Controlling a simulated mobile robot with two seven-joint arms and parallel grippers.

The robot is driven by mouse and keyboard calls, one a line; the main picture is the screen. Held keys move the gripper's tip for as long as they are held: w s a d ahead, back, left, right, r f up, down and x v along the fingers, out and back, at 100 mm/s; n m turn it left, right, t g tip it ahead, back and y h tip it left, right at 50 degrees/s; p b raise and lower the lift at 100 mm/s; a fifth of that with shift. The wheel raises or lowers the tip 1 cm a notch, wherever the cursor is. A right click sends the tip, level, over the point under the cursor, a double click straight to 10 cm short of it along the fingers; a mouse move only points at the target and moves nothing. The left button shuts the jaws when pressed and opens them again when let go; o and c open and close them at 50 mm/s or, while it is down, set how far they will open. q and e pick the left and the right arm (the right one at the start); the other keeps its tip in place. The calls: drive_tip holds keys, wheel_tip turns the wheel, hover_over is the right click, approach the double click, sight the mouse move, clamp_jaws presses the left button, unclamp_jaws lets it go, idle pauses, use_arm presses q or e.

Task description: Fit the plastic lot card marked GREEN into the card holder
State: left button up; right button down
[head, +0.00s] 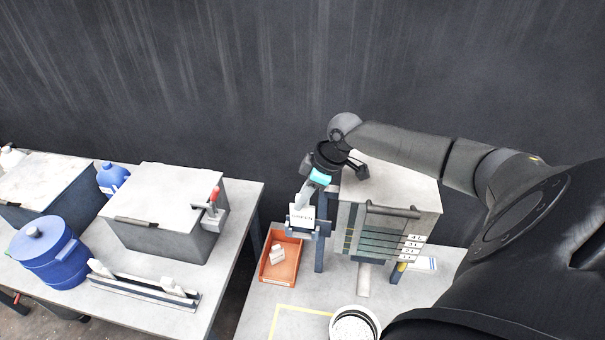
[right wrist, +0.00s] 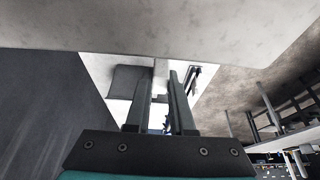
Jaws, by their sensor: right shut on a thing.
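The white plastic lot card marked GREEN (head: 302,213) is held upright, its lettering facing the head camera. My right gripper (head: 305,196) is shut on its upper part and points down. A blue-grey bracket (head: 321,230), which looks like the card holder, shows behind and around the card's lower edge, left of the vibrating screen. I cannot tell whether the card's lower edge is inside it or just in front. In the right wrist view my right gripper's two dark fingers (right wrist: 162,96) show close together; the card is not clear there. My left gripper is not in view.
The vibrating screen (head: 390,190) with stacked, labelled decks stands right of the card. An orange tray (head: 264,268) with white pieces lies below left. A round white container (head: 355,324) stands in front. The left table (head: 245,200) holds a grey box (head: 165,200) and blue drum (head: 47,255).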

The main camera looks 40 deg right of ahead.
sight(302, 213)
drive_tip(key=shift+f+b, duration=0.65)
drive_tip(key=shift+f, duration=0.6)
drive_tip(key=shift+r, duration=0.15)
drive_tip(key=shift+r+p, duration=0.9)
drive_tip(key=shift+p, duration=0.25)
drive_tip(key=shift+r, duration=0.8)
drive_tip(key=shift+f+b, duration=0.95)
drive_tip(key=shift+f, duration=0.85)
drive_tip(key=c, duration=0.7)
unclamp_jaws()
